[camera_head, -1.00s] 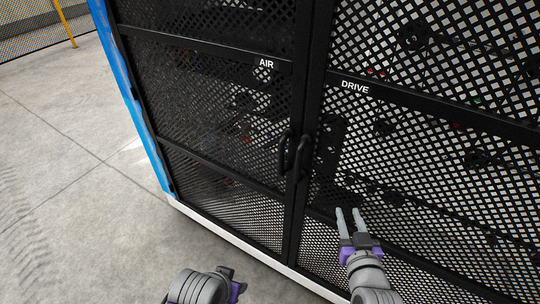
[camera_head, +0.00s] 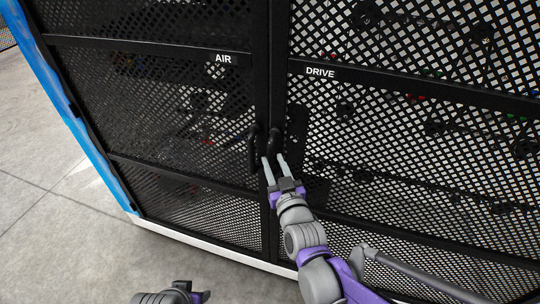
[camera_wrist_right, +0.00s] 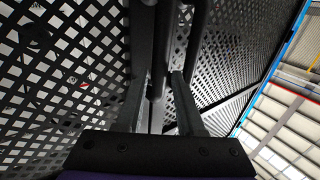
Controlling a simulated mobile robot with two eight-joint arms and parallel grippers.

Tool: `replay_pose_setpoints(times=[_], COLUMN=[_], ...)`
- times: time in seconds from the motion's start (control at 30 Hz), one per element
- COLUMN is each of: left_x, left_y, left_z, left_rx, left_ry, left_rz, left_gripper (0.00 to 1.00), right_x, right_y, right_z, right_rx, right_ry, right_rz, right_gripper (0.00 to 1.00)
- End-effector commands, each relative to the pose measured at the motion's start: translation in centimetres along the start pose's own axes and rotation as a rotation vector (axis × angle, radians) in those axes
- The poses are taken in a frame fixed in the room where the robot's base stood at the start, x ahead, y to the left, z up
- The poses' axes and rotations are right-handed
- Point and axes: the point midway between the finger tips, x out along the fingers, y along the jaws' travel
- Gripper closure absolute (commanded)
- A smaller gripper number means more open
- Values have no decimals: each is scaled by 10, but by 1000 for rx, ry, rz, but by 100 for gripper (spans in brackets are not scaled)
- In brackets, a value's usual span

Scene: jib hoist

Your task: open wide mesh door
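The wide mesh door labelled DRIVE (camera_head: 410,97) is shut, on the right of the black cabinet front in the head view. Its dark upright handle (camera_head: 275,142) is near its left edge. My right gripper (camera_head: 275,160) is open, with its two pale fingers at the lower end of this handle. In the right wrist view the fingers (camera_wrist_right: 160,100) are apart, with a dark bar between them; whether they touch it I cannot tell.
The narrower mesh door labelled AIR (camera_head: 150,53) is shut on the left, its handle (camera_head: 254,149) close beside the DRIVE handle. A blue cabinet edge (camera_head: 70,115) is at the far left. Bare concrete floor (camera_head: 60,220) lies at lower left.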

Motion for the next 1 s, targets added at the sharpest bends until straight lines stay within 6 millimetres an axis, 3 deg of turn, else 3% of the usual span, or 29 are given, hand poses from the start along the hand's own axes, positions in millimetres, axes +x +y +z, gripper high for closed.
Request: replay_pose_setpoints(times=[0.2,0.57,0.8,1.0], left_x=[0,0,0,0], left_y=[0,0,0,0], left_z=[0,0,0,0], left_rx=[0,0,0,0], left_ry=[0,0,0,0], left_rz=[0,0,0,0], left_gripper=[50,50,50,50], right_x=[27,33,33,33], right_y=[0,0,0,0], right_z=[0,0,0,0], right_rx=[0,1,0,0], right_ry=[0,-1,-1,-1], right_rz=[0,0,0,0], right_gripper=[63,63,100,100])
